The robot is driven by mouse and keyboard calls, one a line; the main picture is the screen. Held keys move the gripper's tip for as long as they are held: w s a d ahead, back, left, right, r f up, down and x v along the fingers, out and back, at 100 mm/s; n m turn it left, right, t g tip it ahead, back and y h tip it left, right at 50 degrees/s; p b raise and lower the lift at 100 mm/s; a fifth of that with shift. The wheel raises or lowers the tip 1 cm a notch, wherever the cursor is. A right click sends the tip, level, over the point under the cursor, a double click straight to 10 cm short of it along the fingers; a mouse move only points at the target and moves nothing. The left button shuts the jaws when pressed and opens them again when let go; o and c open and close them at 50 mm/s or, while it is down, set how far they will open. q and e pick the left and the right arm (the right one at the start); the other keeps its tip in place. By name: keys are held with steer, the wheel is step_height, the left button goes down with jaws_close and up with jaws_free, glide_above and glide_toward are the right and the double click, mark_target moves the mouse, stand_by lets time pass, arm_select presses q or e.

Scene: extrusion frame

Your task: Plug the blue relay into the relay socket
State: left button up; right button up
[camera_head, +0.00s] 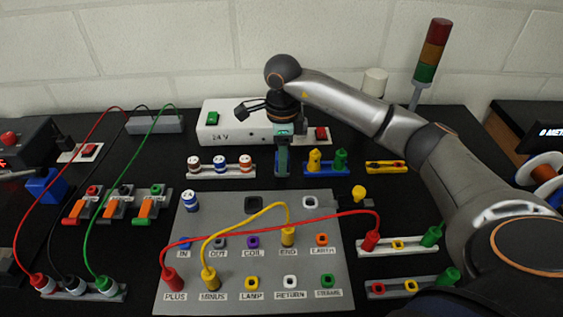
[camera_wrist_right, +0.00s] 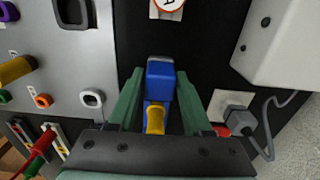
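My right gripper (camera_head: 282,172) points down behind the grey panel (camera_head: 230,300). The blue relay (camera_wrist_right: 160,75) is between its green fingertips (camera_wrist_right: 159,80) in the right wrist view, and both fingers appear to touch its sides. In the head view the fingers mostly hide the relay. I cannot tell whether the relay's bottom is clear of the table. The large dark opening (camera_head: 268,203) near the panel's back edge looks like the relay socket. It lies in front of the gripper, is empty, and also shows at the top left of the wrist view (camera_wrist_right: 73,12). My left gripper is not in view.
A blue rack (camera_head: 325,172) with yellow and green plugs stands just right of the gripper. A fuse rack (camera_head: 220,171) is left. Yellow and red cables (camera_head: 250,219) arch over the panel in front of the dark opening.

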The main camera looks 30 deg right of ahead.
jaws_close()
stand_by(0.4)
steer(key=shift+r, duration=0.15)
steer(key=shift+r+p, duration=2.2)
steer(key=shift+r, duration=0.7)
